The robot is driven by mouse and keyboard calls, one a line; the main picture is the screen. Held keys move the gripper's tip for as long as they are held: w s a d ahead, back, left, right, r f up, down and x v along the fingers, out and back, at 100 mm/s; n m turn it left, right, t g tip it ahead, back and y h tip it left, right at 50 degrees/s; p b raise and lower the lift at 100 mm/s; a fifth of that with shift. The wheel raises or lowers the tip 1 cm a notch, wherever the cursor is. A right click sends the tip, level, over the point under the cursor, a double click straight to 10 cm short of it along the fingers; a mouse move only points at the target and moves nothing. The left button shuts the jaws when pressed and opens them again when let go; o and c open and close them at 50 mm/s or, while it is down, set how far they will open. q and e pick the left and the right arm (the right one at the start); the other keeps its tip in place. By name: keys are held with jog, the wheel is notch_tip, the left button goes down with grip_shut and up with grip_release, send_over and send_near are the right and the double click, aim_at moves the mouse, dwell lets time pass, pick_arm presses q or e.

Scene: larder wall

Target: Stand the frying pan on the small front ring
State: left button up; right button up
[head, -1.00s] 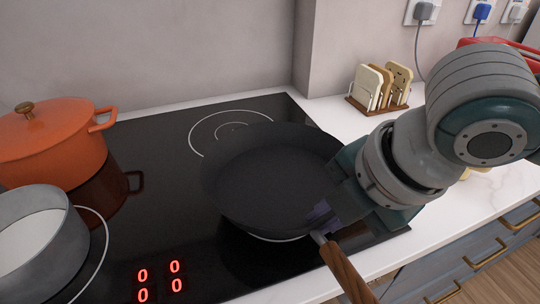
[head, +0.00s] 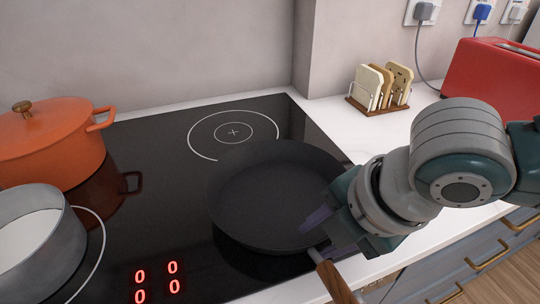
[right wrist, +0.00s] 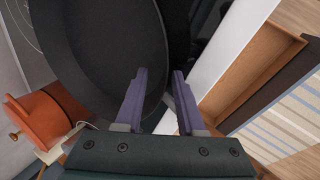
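The black frying pan (head: 270,195) sits level on the front right of the black hob (head: 150,235), apparently resting on the glass. It covers the small front ring there, so how well it is centred cannot be seen. Its wooden handle (head: 335,283) points toward the front edge. My right gripper (head: 332,232) is at the pan's right rim, near the root of the handle. Its purple fingers stand apart. In the right wrist view the open fingers (right wrist: 160,90) show beside the pan wall (right wrist: 105,55), with no handle visible between them. My left gripper is out of view.
A larger ring (head: 233,132) behind the pan is free. An orange pot (head: 50,145) and a grey saucepan (head: 45,250) stand at the left. A rack of boards (head: 380,88) and a red toaster (head: 490,80) stand on the right counter.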

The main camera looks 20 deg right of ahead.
jog(key=shift+r, duration=0.1)
jog(key=shift+r, duration=0.25)
jog(key=p+v, duration=0.2)
jog(key=v, duration=0.9)
jog(key=shift+s+r+p, duration=0.25)
jog(key=shift+p, duration=0.15)
